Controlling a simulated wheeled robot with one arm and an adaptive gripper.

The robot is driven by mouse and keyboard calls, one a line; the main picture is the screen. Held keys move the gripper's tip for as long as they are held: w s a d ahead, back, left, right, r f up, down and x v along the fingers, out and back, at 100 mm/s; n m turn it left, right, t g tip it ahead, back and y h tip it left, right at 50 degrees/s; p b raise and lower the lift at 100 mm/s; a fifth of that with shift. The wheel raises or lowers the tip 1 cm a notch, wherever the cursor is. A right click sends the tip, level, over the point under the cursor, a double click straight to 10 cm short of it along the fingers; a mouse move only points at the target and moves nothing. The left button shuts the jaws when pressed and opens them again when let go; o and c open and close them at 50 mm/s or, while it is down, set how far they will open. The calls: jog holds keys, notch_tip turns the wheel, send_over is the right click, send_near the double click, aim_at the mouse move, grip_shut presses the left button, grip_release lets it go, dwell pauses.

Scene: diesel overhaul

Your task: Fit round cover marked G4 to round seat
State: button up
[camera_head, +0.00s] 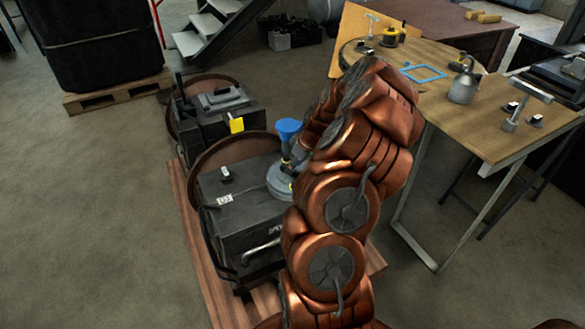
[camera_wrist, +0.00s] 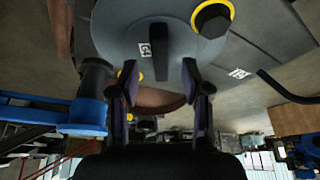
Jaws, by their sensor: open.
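The round grey cover (camera_wrist: 115,28) fills the upper part of the wrist view. It has a black upright handle (camera_wrist: 160,50) and a small white label that appears to read G4. In the head view the round grey cover (camera_head: 279,182) lies on the dark machine block (camera_head: 240,225), partly hidden by my arm. My gripper (camera_wrist: 160,80) is open, its two fingers apart on either side of the handle's lower end, with visible gaps. The head view mostly hides my gripper behind my arm. I cannot pick out the round seat.
A yellow-ringed black knob (camera_wrist: 212,18) is near the cover, and a blue funnel-like piece (camera_head: 288,129) stands behind it. The block rests on a wooden pallet (camera_head: 205,275). A wooden table (camera_head: 450,105) with tools and an oil can (camera_head: 464,85) is at right. Left floor is clear.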

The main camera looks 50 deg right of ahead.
jog(key=v, duration=0.9)
jog(key=shift+r, duration=0.25)
dwell(0.4)
jog(key=s+a+r+g+p, duration=0.15)
jog(key=a+r, duration=0.25)
jog(key=a, duration=0.5)
jog(key=a+r+n+g+y+p, duration=0.1)
jog(key=a+r+p, duration=0.1)
jog(key=a+r, duration=0.5)
jog(key=s+a+r+g+p, duration=0.1)
jog(key=a+r, duration=0.1)
jog(key=a, duration=0.9)
jog(key=s+a+r+m+g+p, duration=0.1)
jog(key=s+a, duration=0.2)
jog(key=s, duration=0.4)
jog(key=s+a+r+m+g+h+p, duration=0.1)
jog(key=s+a+r+p, duration=0.1)
jog(key=s+a, duration=0.2)
jog(key=s+a+r+m+g+p, duration=0.1)
jog(key=s+a, duration=0.3)
jog(key=s, duration=0.7)
jog(key=shift+a+r+h+p, duration=0.25)
jog(key=shift+r+h+p, duration=0.15)
jog(key=shift+r, duration=0.3)
